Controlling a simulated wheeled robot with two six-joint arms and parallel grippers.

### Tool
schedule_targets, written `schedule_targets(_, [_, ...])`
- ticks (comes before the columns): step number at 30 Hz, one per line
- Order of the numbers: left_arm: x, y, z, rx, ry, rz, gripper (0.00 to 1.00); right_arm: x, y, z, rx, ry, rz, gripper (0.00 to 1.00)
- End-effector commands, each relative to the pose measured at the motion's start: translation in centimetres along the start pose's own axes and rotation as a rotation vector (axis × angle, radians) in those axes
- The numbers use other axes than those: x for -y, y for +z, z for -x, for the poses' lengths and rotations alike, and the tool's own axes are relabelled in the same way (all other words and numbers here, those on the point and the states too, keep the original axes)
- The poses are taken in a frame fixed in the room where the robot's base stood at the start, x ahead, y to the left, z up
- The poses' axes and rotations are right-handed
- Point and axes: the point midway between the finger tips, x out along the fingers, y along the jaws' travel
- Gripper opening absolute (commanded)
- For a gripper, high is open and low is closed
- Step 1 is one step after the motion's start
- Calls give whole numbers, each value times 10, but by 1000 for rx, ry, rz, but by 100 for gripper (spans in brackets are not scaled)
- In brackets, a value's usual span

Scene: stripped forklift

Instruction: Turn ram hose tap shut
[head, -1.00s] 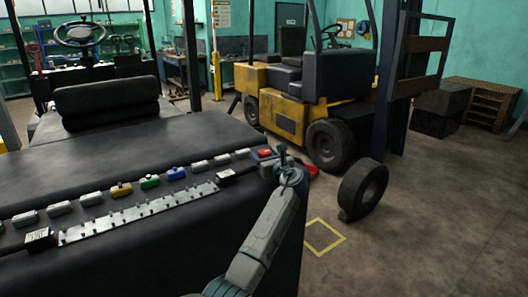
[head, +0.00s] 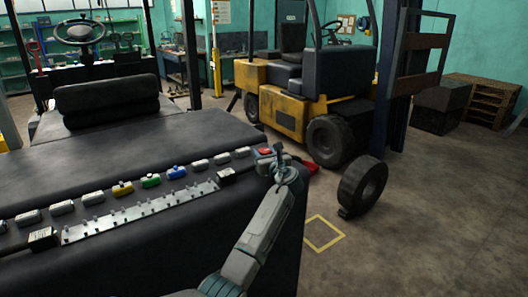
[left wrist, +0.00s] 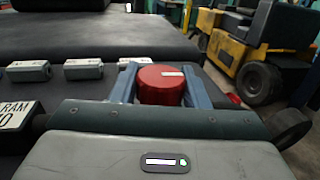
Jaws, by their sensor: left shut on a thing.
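The tap is a round red knob (head: 264,152) at the far right end of the row on the black counterweight. In the left wrist view the red knob (left wrist: 158,88) has a short white mark on top that lies roughly crosswise in the picture. My left gripper (head: 273,156) is at the knob. In the left wrist view its two blue-grey fingers (left wrist: 160,84) stand on either side of the knob and are shut on it. A label reading "RAM" (left wrist: 15,115) shows at the left edge; its second line is partly cut off. My right gripper is not in view.
Several small grey blocks (head: 62,207) and a yellow (head: 122,188), a green (head: 150,180) and a blue one (head: 176,172) line the surface beside a metal strip (head: 140,210). A yellow forklift (head: 285,100) and a loose tyre (head: 363,186) stand beyond open floor.

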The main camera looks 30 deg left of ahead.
Motion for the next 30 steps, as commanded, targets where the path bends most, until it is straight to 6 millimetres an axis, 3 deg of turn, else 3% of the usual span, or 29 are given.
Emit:
schedule_targets(13, [-2, 8, 0, -3, -343, -4, 18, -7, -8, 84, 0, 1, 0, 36])
schedule_targets(30, [0, 0, 1, 0, -638, 1, 18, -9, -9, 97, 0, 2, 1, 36])
